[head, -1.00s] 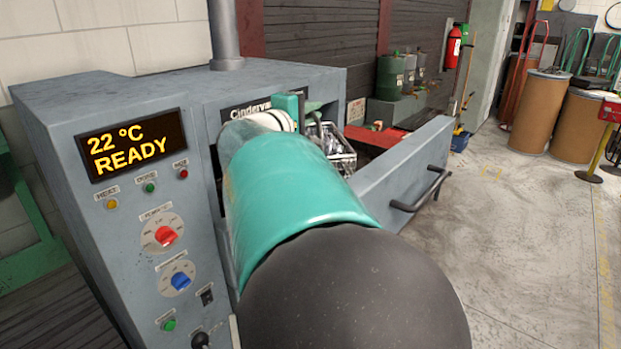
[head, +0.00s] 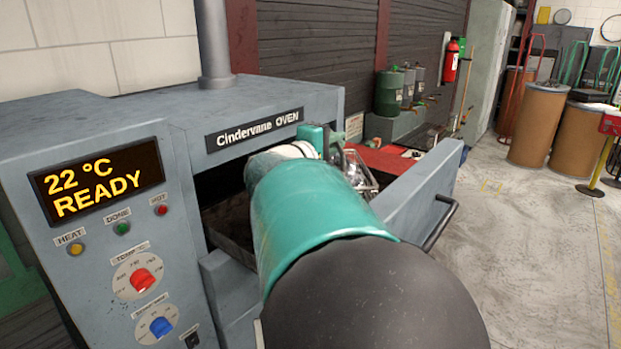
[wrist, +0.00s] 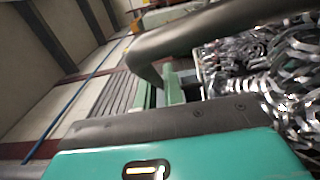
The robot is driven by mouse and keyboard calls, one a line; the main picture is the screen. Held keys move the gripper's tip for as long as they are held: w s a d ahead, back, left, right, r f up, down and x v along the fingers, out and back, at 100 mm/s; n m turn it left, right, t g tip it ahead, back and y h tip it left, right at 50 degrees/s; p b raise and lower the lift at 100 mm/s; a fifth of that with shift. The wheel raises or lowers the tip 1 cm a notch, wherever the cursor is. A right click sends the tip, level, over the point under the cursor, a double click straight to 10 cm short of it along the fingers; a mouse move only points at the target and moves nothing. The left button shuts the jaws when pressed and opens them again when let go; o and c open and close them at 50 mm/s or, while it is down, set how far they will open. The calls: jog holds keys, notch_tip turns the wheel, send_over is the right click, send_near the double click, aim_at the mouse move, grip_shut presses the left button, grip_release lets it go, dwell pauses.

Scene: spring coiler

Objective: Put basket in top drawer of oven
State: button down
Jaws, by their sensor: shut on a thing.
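The basket (head: 370,184) is a wire-sided basket full of shiny metal strips, partly hidden behind my arm in the head view.
The drawer's front panel has a dark bar handle (head: 440,225) facing the open floor. A red surface (head: 385,158) lies behind the drawer, with green canisters (head: 390,92) beyond. Brown drums (head: 538,122) stand farther right. The oven display reads 22 °C READY.

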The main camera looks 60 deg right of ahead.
notch_tip(320, 180, down, 2)
jog(key=shift+f, duration=2)
jog(key=shift+a+f, duration=0.1)
jog(key=shift+f, duration=0.05)
jog(key=c, duration=1.5)
grip_release()
jog(key=a, duration=0.4)
jog(key=w+a, duration=0.1)
jog(key=a, duration=0.6)
jog(key=shift+w+a, duration=0.4)
